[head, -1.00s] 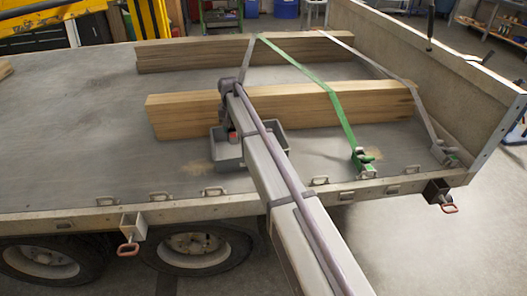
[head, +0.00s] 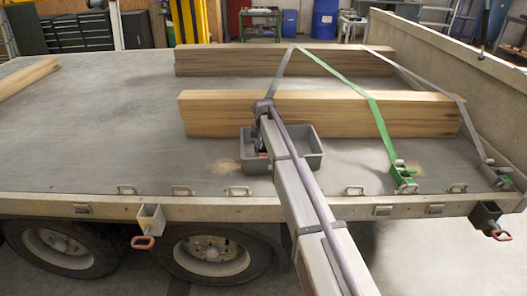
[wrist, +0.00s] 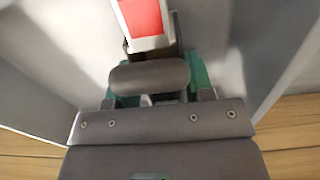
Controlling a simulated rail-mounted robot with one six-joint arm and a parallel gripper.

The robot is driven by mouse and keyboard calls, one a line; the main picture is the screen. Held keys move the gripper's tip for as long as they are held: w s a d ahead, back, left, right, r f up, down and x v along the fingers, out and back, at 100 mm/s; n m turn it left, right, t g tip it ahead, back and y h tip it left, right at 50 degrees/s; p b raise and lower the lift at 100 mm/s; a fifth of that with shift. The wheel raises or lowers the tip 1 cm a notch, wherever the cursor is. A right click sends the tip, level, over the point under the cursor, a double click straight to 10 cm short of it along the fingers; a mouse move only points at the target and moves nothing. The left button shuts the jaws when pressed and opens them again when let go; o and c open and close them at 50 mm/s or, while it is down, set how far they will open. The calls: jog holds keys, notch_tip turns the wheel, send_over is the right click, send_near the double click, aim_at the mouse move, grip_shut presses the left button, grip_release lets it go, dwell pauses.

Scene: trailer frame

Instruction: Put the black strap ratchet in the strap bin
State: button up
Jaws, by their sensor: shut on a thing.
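The grey strap bin (head: 308,161) stands on the trailer bed in front of the nearer timber. My gripper (head: 264,150) points down into its left part, and my arm hides much of the bin. In the wrist view, pale grey bin walls (wrist: 38,62) flank my gripper (wrist: 150,98). It is shut on what looks like the black strap ratchet (wrist: 150,76), a dark rounded bar with green parts behind it. A red and white piece (wrist: 142,18) shows just above. The ratchet's lower side and any contact with the bin floor are hidden.
Two timber stacks (head: 215,116) (head: 210,62) lie across the bed. A green strap (head: 372,108) runs over them to a green ratchet (head: 402,176); a grey strap (head: 440,97) ends at another ratchet (head: 495,174). The left bed is largely clear. A headboard wall (head: 440,55) bounds the right.

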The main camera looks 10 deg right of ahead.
jog(key=shift+f, duration=0.2)
jog(key=o, duration=1.1)
jog(key=shift+r, duration=0.1)
notch_tip(320, 180, up, 13)
jog(key=p, duration=1.3)
jog(key=s+n, duration=0.2)
jog(key=s, duration=3.9)
jog(key=r+p, duration=0.2)
jog(key=w+r+p, duration=0.1)
jog(key=r+p, duration=0.1)
